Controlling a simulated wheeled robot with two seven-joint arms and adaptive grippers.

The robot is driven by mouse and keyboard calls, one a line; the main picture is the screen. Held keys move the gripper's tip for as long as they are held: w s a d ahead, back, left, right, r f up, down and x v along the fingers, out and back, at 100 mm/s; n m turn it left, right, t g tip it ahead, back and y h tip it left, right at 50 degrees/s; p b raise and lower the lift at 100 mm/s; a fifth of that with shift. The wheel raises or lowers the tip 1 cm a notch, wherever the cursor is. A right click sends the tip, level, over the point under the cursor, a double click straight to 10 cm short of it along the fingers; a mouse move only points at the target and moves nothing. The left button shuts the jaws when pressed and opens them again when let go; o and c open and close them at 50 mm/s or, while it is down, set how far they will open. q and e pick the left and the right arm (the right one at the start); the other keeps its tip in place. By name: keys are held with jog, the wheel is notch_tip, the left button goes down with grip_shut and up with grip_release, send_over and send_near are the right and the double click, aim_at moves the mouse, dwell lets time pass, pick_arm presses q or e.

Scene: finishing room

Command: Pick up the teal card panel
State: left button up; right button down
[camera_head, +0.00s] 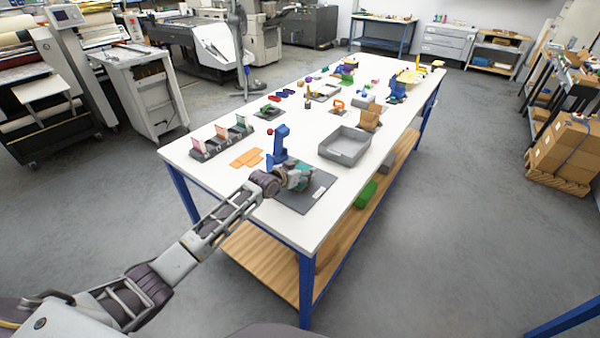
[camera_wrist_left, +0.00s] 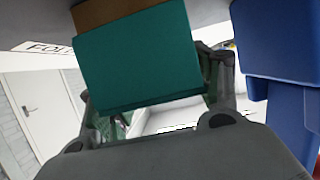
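The teal card panel (camera_wrist_left: 138,58) fills the upper middle of the left wrist view, close to my left gripper (camera_wrist_left: 165,100). The fingers show apart at either side of it, and the panel covers part of the left finger. I cannot tell whether either finger touches it. In the head view my left gripper (camera_head: 298,180) is low over a dark grey mat (camera_head: 312,197) at the near end of the white table, and hides most of the panel there. A brown piece (camera_wrist_left: 105,12) borders the panel in the wrist view. My right gripper is not in view.
A blue upright fixture (camera_head: 281,145) stands right beside my left gripper; a blue body (camera_wrist_left: 280,45) is close in the wrist view. A grey tray (camera_head: 345,146), orange pieces (camera_head: 247,157) and a dark card rack (camera_head: 222,142) are nearby on the white table (camera_head: 215,180).

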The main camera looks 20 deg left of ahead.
pick_arm(q)
jog(key=shift+c, duration=1.4)
jog(key=shift+r, duration=0.1)
jog(key=shift+r, duration=0.25)
notch_tip(320, 180, up, 27)
jog(key=shift+r+b, duration=0.15)
jog(key=shift+b, duration=0.85)
jog(key=shift+c, duration=0.2)
